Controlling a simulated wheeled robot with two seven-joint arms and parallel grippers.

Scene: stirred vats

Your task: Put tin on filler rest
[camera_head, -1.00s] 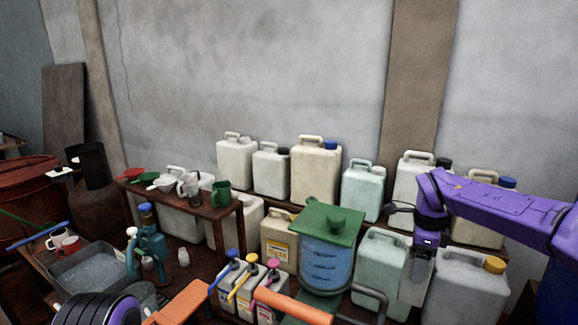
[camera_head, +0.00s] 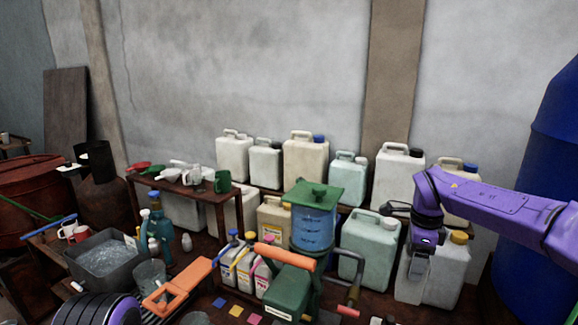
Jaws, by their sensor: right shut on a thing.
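My right gripper (camera_head: 419,264) hangs from the purple arm at the right, pointing down in front of a white canister with a yellow cap. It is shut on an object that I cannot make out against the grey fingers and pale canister. I cannot single out the tin. The filler looks to be the green machine (camera_head: 287,292) with a blue see-through tank (camera_head: 313,230) and orange handle (camera_head: 284,256), left of my right gripper. I cannot clearly tell which part is its rest. My left gripper is not in view.
Several jugs, one of them pale green (camera_head: 368,250), line the wall. A grey water basin (camera_head: 104,262) and a small wooden bench (camera_head: 180,190) are at the left. A blue barrel (camera_head: 545,170) stands at the right.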

